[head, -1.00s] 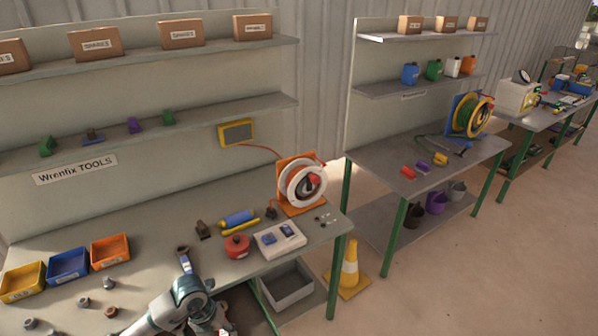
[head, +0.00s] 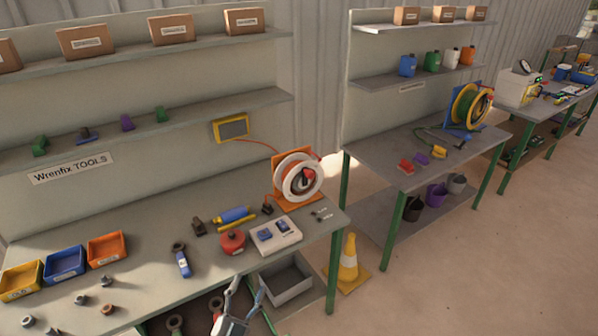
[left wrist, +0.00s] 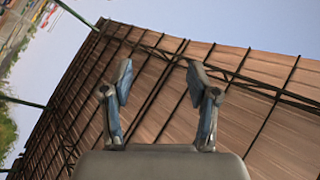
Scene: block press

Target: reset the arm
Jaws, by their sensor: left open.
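My left gripper (head: 246,297) is at the bottom middle of the head view, in front of the near bench's front edge, pointing up. Its two fingers are apart with nothing between them. The left wrist view also shows the open, empty fingers (left wrist: 160,100) against a wall and sky. The near bench (head: 130,210) stands beyond the gripper. My right gripper is not in view.
On the bench are yellow, blue and orange bins (head: 106,249), several small grey fittings (head: 107,281), a red round container (head: 232,242), a white box (head: 275,236) and a cable reel (head: 298,177). A grey crate (head: 286,283) is below. A yellow cone (head: 348,262) stands at right.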

